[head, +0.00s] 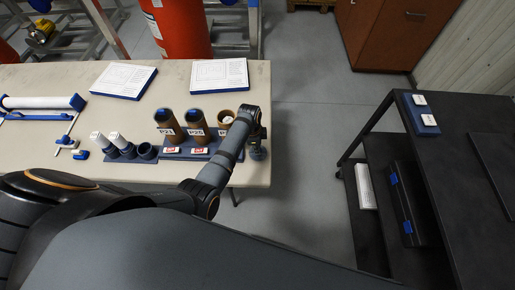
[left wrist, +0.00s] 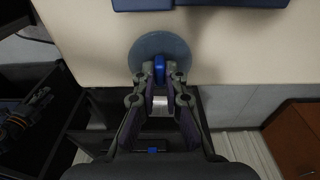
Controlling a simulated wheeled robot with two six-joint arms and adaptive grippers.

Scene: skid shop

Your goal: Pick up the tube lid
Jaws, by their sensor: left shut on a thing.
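My left gripper (left wrist: 160,85) is shut on the blue knob of the tube lid (left wrist: 148,46), a round grey-blue disc, in the left wrist view. In the head view, my left gripper (head: 257,146) is at the table's right edge, beside the tube rack. My wrist hides most of the lid there. Three brown tubes stand in the rack, two with dark blue tops, labelled P21 (head: 167,125) and P25 (head: 196,125). The third tube (head: 226,118), at the right, has an open top with something white inside. Its label is partly hidden by my arm. My right gripper is out of view.
A dark cart (head: 455,145) stands at the right, across clear floor (head: 310,130).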

